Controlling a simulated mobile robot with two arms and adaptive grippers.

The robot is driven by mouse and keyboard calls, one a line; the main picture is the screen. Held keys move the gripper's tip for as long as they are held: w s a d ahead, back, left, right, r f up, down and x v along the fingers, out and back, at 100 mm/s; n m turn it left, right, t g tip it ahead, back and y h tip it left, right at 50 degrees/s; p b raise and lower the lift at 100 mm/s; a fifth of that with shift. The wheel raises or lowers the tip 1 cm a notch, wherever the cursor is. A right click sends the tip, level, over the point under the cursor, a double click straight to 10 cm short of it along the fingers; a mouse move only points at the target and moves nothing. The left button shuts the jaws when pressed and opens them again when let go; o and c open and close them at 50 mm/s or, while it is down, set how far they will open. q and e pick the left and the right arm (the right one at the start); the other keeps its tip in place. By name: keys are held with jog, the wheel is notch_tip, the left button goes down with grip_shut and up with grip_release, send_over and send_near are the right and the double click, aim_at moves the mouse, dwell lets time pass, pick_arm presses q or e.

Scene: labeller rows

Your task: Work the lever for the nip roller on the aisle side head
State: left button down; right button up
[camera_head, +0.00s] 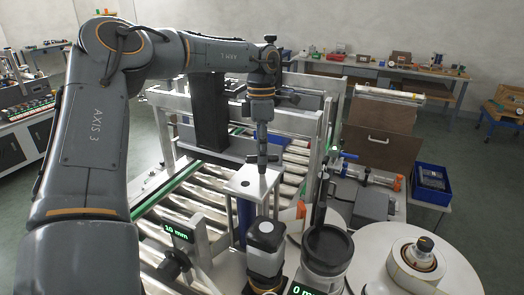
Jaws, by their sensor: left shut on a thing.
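My left arm comes in from the left and reaches over the machine. Its left gripper (262,150) points straight down above a pale plate (250,182) with a hole in it. The gripper is shut on a small dark handle (262,159), mostly hidden by the fingers; I cannot tell for sure that it is the nip roller lever. A small blue lever (348,155) stands apart to the right, by the machine frame. My right gripper is not in view.
The roller conveyor (190,205) runs under the arm. Readouts show 10 mm (180,232) and 0 mm (303,290). A label reel (418,262) is at lower right, a blue crate (431,184) beyond it.

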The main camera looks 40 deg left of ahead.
pick_arm(q)
jog(key=c, duration=1.2)
grip_release()
notch_tip(320, 180, up, 12)
jog(key=w+a, duration=0.1)
jog(key=shift+a, duration=0.15)
jog(key=shift+f, duration=0.15)
